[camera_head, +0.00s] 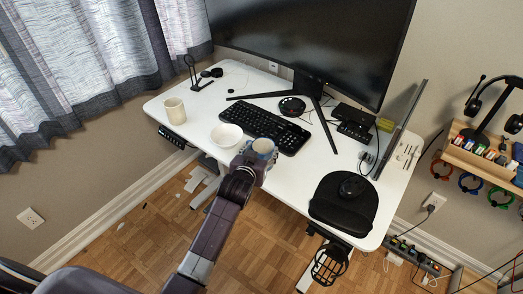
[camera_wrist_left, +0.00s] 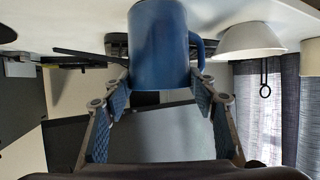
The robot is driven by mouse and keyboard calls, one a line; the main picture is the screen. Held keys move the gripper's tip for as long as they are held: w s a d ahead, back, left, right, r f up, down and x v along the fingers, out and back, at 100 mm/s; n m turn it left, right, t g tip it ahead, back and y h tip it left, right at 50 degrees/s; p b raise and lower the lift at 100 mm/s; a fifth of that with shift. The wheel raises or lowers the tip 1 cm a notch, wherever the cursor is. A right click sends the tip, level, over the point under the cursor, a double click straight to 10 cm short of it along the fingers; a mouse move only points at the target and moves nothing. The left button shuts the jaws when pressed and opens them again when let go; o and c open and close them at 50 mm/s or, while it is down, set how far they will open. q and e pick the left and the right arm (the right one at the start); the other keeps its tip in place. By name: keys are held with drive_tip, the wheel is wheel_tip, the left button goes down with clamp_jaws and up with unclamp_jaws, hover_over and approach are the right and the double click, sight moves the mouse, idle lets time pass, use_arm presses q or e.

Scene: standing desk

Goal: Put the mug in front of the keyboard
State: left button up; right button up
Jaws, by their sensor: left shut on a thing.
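My left gripper (camera_head: 251,160) is shut on a blue mug (camera_head: 262,146) at the front edge of the desk. In the left wrist view the blue mug (camera_wrist_left: 160,45) stands between the two fingers (camera_wrist_left: 160,108), with its handle to the right. In the head view the mug is just in front of the black keyboard (camera_head: 262,125), near its right half, and slightly overlaps it in the picture. I cannot tell whether the mug's base touches the desk. My right gripper is not in view.
A white bowl (camera_head: 226,135) sits left of the mug, by the keyboard's front edge. A cream cup (camera_head: 175,110) stands at the desk's left end. A mouse (camera_head: 352,187) rests on a black pad (camera_head: 330,205) to the right. White desk surface (camera_head: 296,180) is bare between mug and pad.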

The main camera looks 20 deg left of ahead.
use_arm(q)
drive_tip(key=o, duration=1.9)
drive_tip(key=shift+f, duration=0.1)
drive_tip(key=shift+c, duration=0.2)
drive_tip(key=shift+s+r, duration=0.1)
drive_tip(key=shift+r, duration=0.1)
drive_tip(key=v, duration=1.1)
drive_tip(key=shift+s, duration=0.4)
drive_tip(key=shift+d, duration=0.1)
